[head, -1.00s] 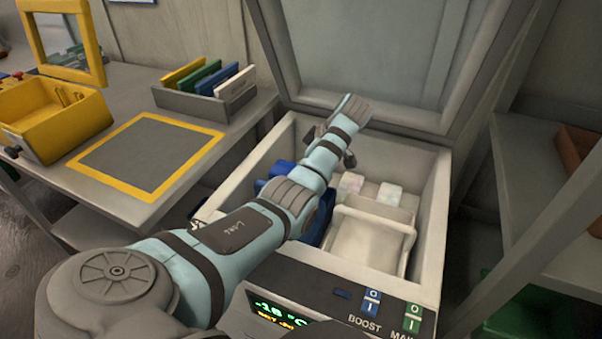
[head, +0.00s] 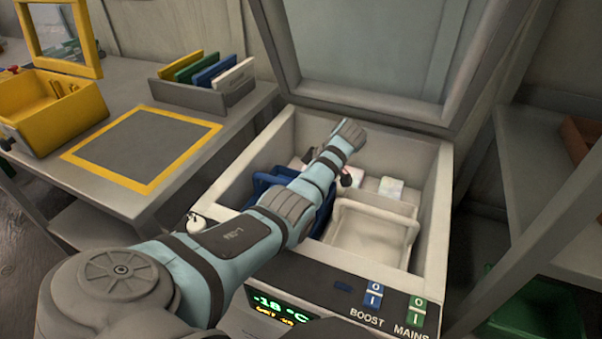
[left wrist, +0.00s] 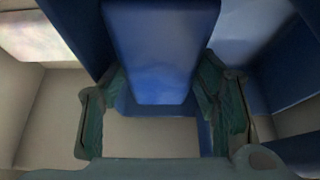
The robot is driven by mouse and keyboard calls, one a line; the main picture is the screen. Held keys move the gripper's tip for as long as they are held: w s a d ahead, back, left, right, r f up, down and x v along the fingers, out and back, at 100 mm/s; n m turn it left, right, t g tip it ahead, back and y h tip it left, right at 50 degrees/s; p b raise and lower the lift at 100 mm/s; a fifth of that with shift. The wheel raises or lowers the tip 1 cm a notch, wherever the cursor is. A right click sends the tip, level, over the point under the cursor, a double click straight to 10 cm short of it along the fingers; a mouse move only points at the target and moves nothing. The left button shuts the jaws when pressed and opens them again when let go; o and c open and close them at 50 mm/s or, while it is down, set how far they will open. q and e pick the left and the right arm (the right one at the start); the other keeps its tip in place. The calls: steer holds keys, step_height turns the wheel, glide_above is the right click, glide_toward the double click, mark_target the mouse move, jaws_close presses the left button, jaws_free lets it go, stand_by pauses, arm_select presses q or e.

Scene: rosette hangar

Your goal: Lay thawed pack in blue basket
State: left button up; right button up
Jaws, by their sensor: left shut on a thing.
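My left gripper (head: 328,168) is inside the open chest freezer (head: 441,215), near its back. In the left wrist view its two fingers (left wrist: 158,85) are shut on the sides of a smooth blue block (left wrist: 160,45), which looks like a pack. My arm hides this block in the head view. The blue basket (head: 262,184) is in the left half of the freezer, partly behind my arm. Blue walls (left wrist: 285,65) also show at the right in the left wrist view. Whether the block is inside the basket I cannot tell. My right gripper is out of view.
A white basket (head: 372,236) fills the front right of the freezer. A frosty pale pack (head: 391,187) lies behind it, and it or a similar one shows in the wrist view (left wrist: 35,35). The raised lid (head: 370,50) stands behind. A table with a yellow-framed mat (head: 190,150) is left.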

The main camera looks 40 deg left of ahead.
arm_select(q)
steer(key=o, duration=1.2)
steer(key=shift+c, duration=0.2)
steer(key=shift+r, duration=0.25)
steer(key=p+v, duration=0.4)
steer(key=v, duration=0.8)
steer(key=shift+r, duration=0.35)
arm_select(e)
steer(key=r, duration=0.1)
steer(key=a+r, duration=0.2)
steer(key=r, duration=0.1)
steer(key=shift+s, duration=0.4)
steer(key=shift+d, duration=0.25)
